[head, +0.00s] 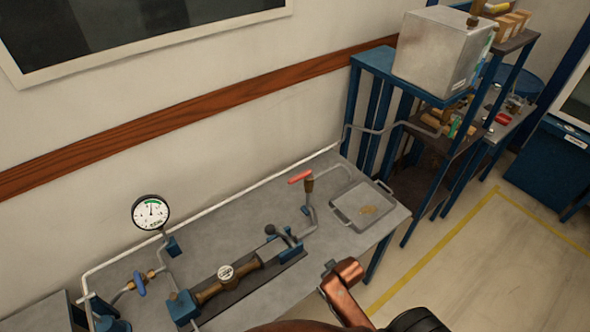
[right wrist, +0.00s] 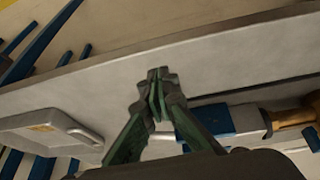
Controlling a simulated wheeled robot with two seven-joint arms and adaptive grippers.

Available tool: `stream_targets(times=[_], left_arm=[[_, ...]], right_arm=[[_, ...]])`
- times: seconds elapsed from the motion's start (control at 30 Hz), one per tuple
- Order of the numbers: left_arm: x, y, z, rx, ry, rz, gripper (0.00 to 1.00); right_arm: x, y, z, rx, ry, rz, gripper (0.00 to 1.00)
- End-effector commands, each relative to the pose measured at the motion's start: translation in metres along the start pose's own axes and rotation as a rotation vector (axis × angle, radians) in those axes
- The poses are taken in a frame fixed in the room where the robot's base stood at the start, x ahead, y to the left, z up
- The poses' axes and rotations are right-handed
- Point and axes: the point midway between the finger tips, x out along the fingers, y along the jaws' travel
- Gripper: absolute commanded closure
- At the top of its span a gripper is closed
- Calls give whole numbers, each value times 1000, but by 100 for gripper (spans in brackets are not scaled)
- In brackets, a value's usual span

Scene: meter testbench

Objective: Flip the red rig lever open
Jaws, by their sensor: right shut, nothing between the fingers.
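The red rig lever (head: 301,177) sits on top of a brass valve (head: 309,186) on an upright pipe at the right part of the bench. The lever lies roughly level and points to the left of the valve. It does not show in the right wrist view. My right gripper (right wrist: 158,80) is shut and empty, with its fingertips over the bench's front edge region, apart from the lever. In the head view my copper-coloured right arm part (head: 345,277) shows in front of the bench. My left gripper is not in view.
A metal tray (head: 343,216) lies right of the lever; it also shows in the right wrist view (right wrist: 20,128). A brass meter (head: 240,279), a dark-handled clamp (head: 283,235) and a pressure gauge (head: 151,212) stand left of it. A blue rack (head: 373,62) stands beyond.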

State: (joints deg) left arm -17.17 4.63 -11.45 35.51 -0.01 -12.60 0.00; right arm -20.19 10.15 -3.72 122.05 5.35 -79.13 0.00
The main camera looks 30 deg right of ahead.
Motion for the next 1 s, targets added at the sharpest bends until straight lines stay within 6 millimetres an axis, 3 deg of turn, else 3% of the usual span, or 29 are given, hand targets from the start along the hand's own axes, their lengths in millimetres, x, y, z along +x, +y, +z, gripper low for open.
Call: stream_targets(times=[0.27, 0.37, 0.47, 0.6, 0.7, 0.83, 1.0], left_arm=[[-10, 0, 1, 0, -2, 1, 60], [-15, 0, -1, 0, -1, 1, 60], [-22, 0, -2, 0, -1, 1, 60], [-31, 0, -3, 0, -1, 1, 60], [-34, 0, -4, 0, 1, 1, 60], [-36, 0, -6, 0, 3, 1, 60], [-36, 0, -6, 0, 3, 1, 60]], right_arm=[[-18, 32, -107, -9, 112, -9, 100], [-35, 46, -159, -9, 168, -16, 100], [-63, 64, -223, -8, 240, -26, 100], [-116, 86, -313, -1, 350, -49, 100], [-146, 96, -355, 3, 404, -66, 100], [-168, 102, -382, 7, 441, -80, 100], [-172, 103, -388, 8, 450, -83, 100]])
